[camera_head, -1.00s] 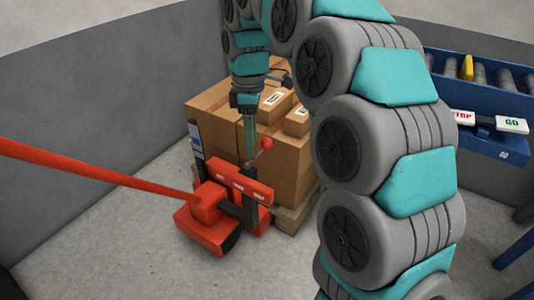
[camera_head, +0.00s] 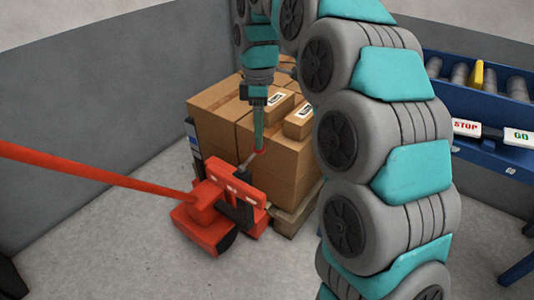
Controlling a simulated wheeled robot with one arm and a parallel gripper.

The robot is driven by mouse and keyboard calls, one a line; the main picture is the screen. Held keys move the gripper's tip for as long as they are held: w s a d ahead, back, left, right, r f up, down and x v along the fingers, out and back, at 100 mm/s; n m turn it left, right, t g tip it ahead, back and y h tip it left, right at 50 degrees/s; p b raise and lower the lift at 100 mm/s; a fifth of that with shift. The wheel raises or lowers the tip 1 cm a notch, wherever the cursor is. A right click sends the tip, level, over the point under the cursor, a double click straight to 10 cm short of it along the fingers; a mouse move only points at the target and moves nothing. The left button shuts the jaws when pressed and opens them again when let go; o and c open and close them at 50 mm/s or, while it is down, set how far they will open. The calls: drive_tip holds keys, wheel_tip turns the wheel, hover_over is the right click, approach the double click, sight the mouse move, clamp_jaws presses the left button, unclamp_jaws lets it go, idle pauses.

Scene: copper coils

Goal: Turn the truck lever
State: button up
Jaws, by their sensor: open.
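The red pallet truck (camera_head: 208,215) stands at centre left, with its long red handle (camera_head: 100,173) reaching to the left edge. Its lever (camera_head: 248,161) is a thin grey rod that rises from the truck's front and leans right. The red knob (camera_head: 261,152) at its top is mostly covered by my gripper. My gripper (camera_head: 259,149) points down from above, with its teal fingers at the knob. It is open; I cannot tell whether the fingers touch the knob.
Cardboard boxes (camera_head: 218,108) on a wooden pallet (camera_head: 291,215) stand close behind the truck and my gripper. A blue roller conveyor (camera_head: 490,103) with STOP and GO (camera_head: 518,136) buttons is at the right.

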sight(250, 158)
wheel_tip(250, 158, down, 8)
drive_tip(key=s, duration=0.1)
drive_tip(key=shift+r, duration=0.2)
idle(0.3)
clamp_jaws()
idle(0.5)
idle(0.8)
